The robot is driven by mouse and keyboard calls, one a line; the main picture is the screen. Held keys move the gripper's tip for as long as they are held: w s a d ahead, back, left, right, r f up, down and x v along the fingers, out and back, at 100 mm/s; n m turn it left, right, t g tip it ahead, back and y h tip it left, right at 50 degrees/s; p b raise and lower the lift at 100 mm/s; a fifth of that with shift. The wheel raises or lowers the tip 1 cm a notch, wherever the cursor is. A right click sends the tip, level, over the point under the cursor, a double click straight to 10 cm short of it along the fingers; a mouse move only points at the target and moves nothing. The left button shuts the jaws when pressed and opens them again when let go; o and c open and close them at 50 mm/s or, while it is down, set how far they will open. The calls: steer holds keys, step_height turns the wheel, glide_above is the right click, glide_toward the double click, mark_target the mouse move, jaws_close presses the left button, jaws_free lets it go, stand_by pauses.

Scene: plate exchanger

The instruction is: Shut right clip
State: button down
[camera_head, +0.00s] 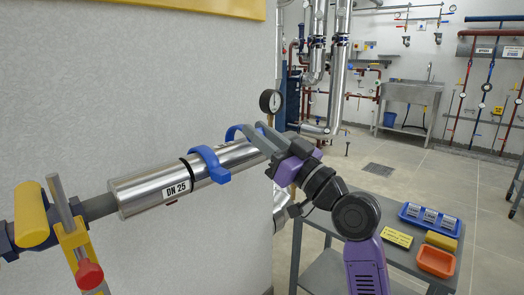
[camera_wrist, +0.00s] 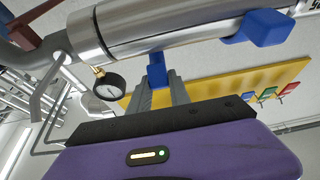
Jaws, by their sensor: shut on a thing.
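A shiny metal cylinder (camera_head: 147,190) marked DN 25 runs along the wall, with two blue clips on it. The left clip (camera_head: 210,164) arches over its middle and also shows in the wrist view (camera_wrist: 264,28). The right clip (camera_head: 235,132) is farther right, partly hidden by my gripper (camera_head: 258,140). In the wrist view, a blue tab of the right clip (camera_wrist: 156,72) sits between the fingertips of my gripper (camera_wrist: 160,82), which is shut on it. The pictures do not show clearly how far this clip is closed.
A pressure gauge (camera_head: 270,101) stands just behind my gripper. A yellow handle (camera_head: 31,214) and a red knob (camera_head: 89,274) are at the left. A grey table (camera_head: 330,268) at the lower right holds a blue tray (camera_head: 430,229) and an orange tray (camera_head: 436,261).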

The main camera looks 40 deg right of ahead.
step_height(320, 180, down, 6)
steer(key=s+t+b, duration=0.1)
steer(key=b, duration=1)
steer(key=shift+s+t, duration=0.4)
steer(key=shift+w+f, duration=0.1)
steer(key=shift+f, duration=0.05)
steer(key=c, duration=1.3)
jaws_free()
steer(key=shift+o, duration=0.5)
steer(key=v, duration=0.7)
steer(key=shift+s, duration=0.4)
